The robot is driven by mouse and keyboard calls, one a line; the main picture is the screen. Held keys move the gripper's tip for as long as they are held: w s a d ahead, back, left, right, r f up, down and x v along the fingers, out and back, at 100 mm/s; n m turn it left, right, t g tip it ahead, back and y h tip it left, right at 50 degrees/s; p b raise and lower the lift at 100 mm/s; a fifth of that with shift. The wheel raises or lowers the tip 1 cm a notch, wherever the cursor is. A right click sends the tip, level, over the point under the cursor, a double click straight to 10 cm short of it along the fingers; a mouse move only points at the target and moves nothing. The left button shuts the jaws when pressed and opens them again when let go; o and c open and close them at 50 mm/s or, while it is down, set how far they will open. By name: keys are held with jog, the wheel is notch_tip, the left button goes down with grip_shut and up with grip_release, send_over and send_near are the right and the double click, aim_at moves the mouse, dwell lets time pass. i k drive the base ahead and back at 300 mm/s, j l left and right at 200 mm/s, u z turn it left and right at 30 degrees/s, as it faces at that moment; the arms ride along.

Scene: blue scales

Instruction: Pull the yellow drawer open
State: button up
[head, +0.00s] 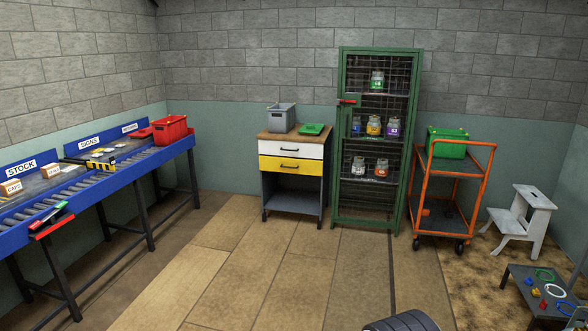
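The yellow drawer (305,168) is the lower of two drawers in a small cabinet against the back wall, left of centre in the head view. Its front has a dark bar handle (289,166) and looks flush with the white drawer (305,149) directly above, so it appears shut. An open dark shelf space (292,194) lies below it. No gripper shows in this view.
A grey bin (281,117) and green tray (312,129) stand on the cabinet. A green mesh locker (376,211) is close on its right, then an orange cart (438,217). A blue roller conveyor (110,182) runs along the left. The floor (265,262) before the cabinet is clear.

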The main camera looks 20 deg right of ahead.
aim_at(314, 167)
jog(key=i, duration=1.2)
jog(key=i+u, duration=0.1)
jog(key=i, duration=2.25)
jog(key=i+l+u, duration=0.1)
jog(key=i, duration=1.05)
jog(key=i+u, duration=0.15)
jog(key=i, duration=0.25)
jog(key=i+l+u, duration=0.2)
jog(key=i, duration=0.15)
jog(key=i+l+u, duration=0.15)
jog(key=i, duration=0.2)
